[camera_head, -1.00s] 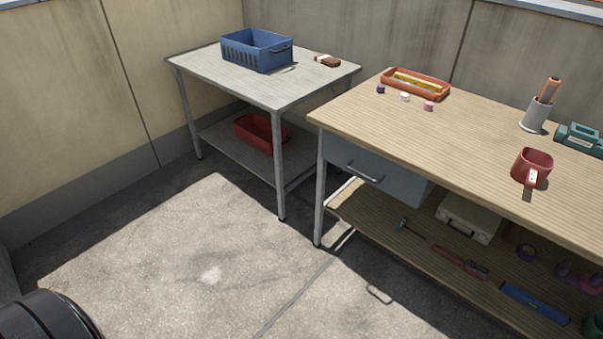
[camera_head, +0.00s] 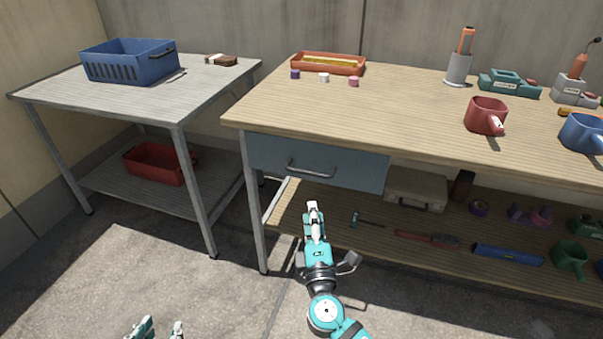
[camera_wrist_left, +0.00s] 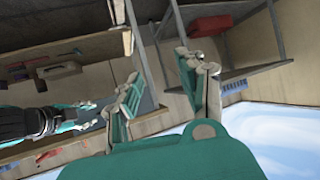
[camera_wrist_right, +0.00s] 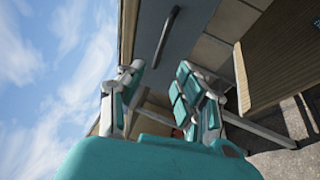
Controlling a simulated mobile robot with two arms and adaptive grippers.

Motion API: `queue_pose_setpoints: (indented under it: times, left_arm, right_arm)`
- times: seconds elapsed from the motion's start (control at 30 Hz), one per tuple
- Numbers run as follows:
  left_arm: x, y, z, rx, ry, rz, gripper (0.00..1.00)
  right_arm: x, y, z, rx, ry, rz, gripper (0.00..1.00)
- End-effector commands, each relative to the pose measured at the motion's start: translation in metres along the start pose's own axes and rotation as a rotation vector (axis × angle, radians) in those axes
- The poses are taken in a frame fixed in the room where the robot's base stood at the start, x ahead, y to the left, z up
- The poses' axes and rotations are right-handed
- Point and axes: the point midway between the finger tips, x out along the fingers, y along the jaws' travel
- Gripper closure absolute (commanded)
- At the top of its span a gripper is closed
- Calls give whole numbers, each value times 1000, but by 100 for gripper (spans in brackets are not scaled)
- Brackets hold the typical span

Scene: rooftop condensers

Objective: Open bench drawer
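The bench drawer (camera_head: 340,168) is a blue-grey box under the left end of the wooden bench (camera_head: 300,112). Its front looks flush with the bench, so it appears closed. A grey bar handle (camera_head: 311,170) is on its front and also shows in the right wrist view (camera_wrist_right: 166,38). My right gripper (camera_head: 313,208) is below the handle in the head view, pointing at the drawer. Its fingers (camera_wrist_right: 163,92) are apart and empty, not touching the handle. My left gripper (camera_head: 158,330) is low at the bottom left, open and empty, also in the left wrist view (camera_wrist_left: 166,80).
A grey table (camera_head: 60,92) with a blue basket (camera_head: 130,62) and lower red bin (camera_head: 155,164) stands left. The bench top holds a red mug (camera_head: 485,116) and an orange tray (camera_head: 328,65). Its lower shelf (camera_head: 375,245) holds tools and a case. Floor ahead is clear.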

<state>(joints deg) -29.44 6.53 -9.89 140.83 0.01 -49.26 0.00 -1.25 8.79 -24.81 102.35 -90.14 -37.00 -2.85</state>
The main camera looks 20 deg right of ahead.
Motion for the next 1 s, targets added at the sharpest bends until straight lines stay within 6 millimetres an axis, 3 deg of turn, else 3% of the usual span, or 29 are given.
queue_pose_setpoints:
  times: [0.2, 0.5, 0.7, 1.0]
  left_arm:
    - [-1, -1, 5, 0, -27, -2, 60]
    - [1, 0, -2, 0, 18, 1, 60]
    - [3, 2, -14, 1, 78, 4, 60]
    - [3, 2, -17, 0, 93, 5, 60]
  right_arm:
    - [51, 1, 0, 2, -2, 1, 66]
    - [109, 0, 0, 2, 0, 0, 66]
    - [129, -1, 0, 2, 0, -2, 66]
    - [133, -1, 0, 2, 0, -3, 66]
